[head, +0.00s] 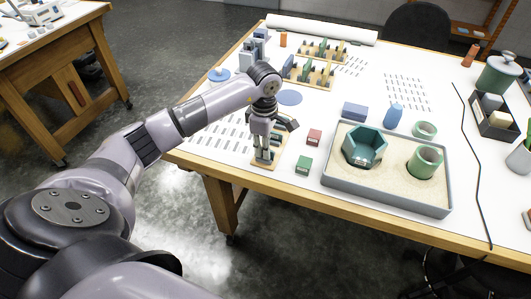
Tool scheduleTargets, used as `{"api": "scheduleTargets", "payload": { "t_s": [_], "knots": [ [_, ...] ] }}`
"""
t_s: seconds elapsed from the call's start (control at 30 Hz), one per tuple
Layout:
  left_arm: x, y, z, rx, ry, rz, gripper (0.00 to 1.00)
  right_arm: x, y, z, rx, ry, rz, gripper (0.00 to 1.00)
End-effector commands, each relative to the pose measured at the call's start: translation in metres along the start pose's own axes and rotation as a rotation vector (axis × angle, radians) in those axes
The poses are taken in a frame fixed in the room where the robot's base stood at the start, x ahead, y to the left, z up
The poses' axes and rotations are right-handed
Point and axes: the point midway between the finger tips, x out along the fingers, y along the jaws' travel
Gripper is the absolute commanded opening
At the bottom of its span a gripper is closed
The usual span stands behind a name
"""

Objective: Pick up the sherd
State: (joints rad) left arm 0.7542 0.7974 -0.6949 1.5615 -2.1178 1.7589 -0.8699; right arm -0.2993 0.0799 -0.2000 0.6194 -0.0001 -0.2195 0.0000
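My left gripper (263,155) points down over a small wooden board (274,163) near the table's front left. Its fingers hide part of the board, and at this size I cannot tell whether they are open or shut, or whether anything is between them. No piece is clearly recognisable as the sherd. A grey tray of sand (390,189) at the right holds a teal angular vessel (364,146) and a green round vessel (426,161). A green ring-like piece (425,130) lies behind them. My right gripper is not in view.
A red block (314,137) and a green block (304,165) sit between the board and the tray. A blue-grey block (354,111) and blue bottle (393,116) stand behind the tray. Racks (308,71) stand farther back. A black cable (473,160) crosses the right side.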

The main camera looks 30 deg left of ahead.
Motion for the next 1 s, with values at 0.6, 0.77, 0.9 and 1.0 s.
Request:
{"api": "scheduleTargets", "payload": {
  "t_s": [0.6, 0.77, 0.9, 1.0],
  "knots": [
    [-0.001, 0.0, 0.0, 0.0, 0.0, 0.0, 0.0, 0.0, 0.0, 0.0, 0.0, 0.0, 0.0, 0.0],
    [-0.004, 0.001, 0.0, 0.0, 0.0, 0.002, 0.0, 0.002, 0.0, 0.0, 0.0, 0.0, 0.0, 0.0],
    [-0.016, 0.001, 0.0, 0.0, 0.0, 0.004, 0.0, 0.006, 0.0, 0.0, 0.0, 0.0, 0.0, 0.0],
    [-0.033, 0.002, -0.001, 0.0, 0.0, 0.007, 0.0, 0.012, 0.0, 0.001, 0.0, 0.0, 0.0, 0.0]
  ]
}}
